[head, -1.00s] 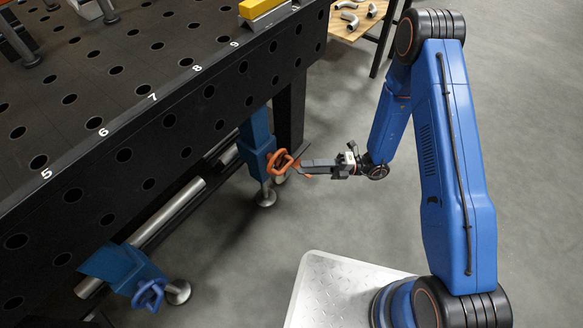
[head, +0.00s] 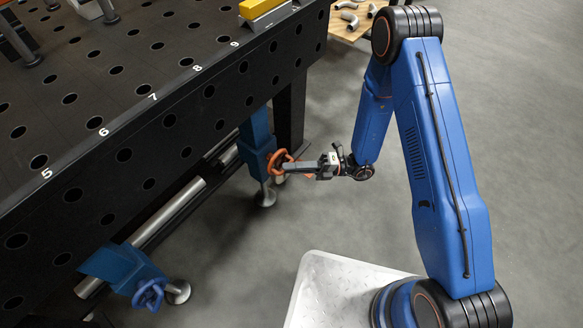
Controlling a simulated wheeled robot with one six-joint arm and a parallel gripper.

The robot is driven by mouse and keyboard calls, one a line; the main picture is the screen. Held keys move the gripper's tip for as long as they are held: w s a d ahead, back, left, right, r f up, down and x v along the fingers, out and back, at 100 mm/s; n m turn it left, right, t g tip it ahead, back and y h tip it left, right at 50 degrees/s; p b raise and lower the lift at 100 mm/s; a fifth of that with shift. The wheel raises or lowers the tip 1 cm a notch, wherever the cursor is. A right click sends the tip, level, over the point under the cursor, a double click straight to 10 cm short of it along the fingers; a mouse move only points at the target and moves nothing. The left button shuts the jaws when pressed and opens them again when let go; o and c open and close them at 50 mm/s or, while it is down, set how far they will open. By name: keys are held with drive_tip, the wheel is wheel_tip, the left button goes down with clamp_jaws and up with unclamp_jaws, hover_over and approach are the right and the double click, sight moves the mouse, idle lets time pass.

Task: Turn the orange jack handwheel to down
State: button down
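The orange jack handwheel (head: 276,160) is on the blue jack (head: 257,140) under the table's edge, near the number 9 end. My gripper (head: 286,167) reaches in from the right, and its fingertips overlap the right side of the handwheel's rim in the head view. The fingers hide part of the wheel. I cannot tell from this view whether the fingers are closed on the rim or only beside it. A blue handwheel (head: 149,294) on another jack (head: 122,268) shows at the lower left.
The black perforated table (head: 130,60) fills the upper left, its edge just above the handwheel. Round metal feet stand below the jacks. A yellow block (head: 258,8) and a wooden board with grey pipe elbows (head: 350,18) are at the top. The floor to the right is clear.

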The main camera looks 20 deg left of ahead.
drive_tip(key=shift+n, duration=0.3)
drive_tip(key=shift+s+a+r+n+t+h, duration=0.1)
drive_tip(key=shift+s+r+n+t+h, duration=0.1)
drive_tip(key=shift+n+t+h, duration=1.4)
drive_tip(key=shift+s+d+r+n+t+h, duration=0.1)
drive_tip(key=shift+r+n+t+h, duration=0.15)
drive_tip(key=shift+n+t+h, duration=1.3)
drive_tip(key=shift+s+a+r+n+t+h, duration=0.1)
drive_tip(key=shift+r+n+t+h, duration=0.1)
drive_tip(key=shift+n+t+h, duration=1.45)
drive_tip(key=c, duration=1.8)
unclamp_jaws()
drive_tip(key=shift+o, duration=0.2)
